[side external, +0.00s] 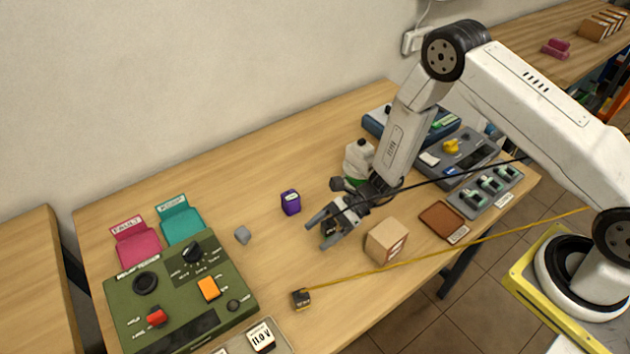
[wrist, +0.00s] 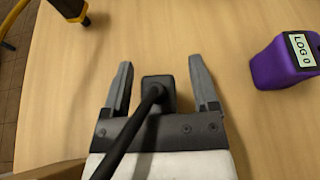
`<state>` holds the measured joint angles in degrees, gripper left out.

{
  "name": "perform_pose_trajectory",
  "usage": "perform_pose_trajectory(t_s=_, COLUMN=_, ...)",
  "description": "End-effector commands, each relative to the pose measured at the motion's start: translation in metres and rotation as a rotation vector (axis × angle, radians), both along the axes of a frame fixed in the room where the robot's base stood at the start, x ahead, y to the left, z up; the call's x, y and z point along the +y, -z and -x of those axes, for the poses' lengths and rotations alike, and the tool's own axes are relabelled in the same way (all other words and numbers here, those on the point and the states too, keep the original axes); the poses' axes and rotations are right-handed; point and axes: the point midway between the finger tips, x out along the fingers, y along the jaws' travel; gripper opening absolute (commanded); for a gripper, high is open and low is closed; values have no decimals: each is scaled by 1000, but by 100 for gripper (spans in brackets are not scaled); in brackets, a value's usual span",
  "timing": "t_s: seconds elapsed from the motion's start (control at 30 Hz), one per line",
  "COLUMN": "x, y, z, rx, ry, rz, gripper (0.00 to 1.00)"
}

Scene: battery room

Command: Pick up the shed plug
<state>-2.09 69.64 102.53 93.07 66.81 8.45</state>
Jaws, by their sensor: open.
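Two cabled plugs are in view, and I see no label telling which is the shed plug. A dark grey plug (wrist: 158,84) on a black cable (wrist: 135,130) sits between my gripper's (wrist: 160,66) open fingers in the wrist view, with a gap on each side. In the side view my gripper (side external: 319,236) is low over the middle of the table, and the black cable runs to it from the right. A dark plug (side external: 301,299) on a yellow cable (side external: 400,263) lies near the table's front edge. It also shows at the upper left of the wrist view (wrist: 70,7).
A purple labelled block (side external: 290,202) stands left of my gripper; a cardboard box (side external: 386,240) stands close on its right. A white bottle (side external: 358,160) is behind. A green relay tester (side external: 180,290) fills the left end. A brown tray (side external: 442,220) and socket panels (side external: 487,190) are right.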

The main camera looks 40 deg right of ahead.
Motion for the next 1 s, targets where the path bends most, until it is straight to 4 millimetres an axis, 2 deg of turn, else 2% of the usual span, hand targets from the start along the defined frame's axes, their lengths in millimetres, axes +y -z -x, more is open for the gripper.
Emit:
perform_pose_trajectory(t_s=0.33, x=0, y=0, z=0, rx=0, ry=0, rz=0, gripper=76)
perform_pose_trajectory(t_s=0.5, x=0, y=0, z=0, rx=0, ry=0, rz=0, gripper=22)
perform_pose_trajectory(t_s=0.57, x=0, y=0, z=0, rx=0, ry=0, rz=0, gripper=3)
perform_pose_trajectory(t_s=0.6, x=0, y=0, z=0, rx=0, ry=0, rz=0, gripper=0)
perform_pose_trajectory(t_s=1.0, x=0, y=-2, z=0, rx=0, ry=0, rz=0, gripper=0)
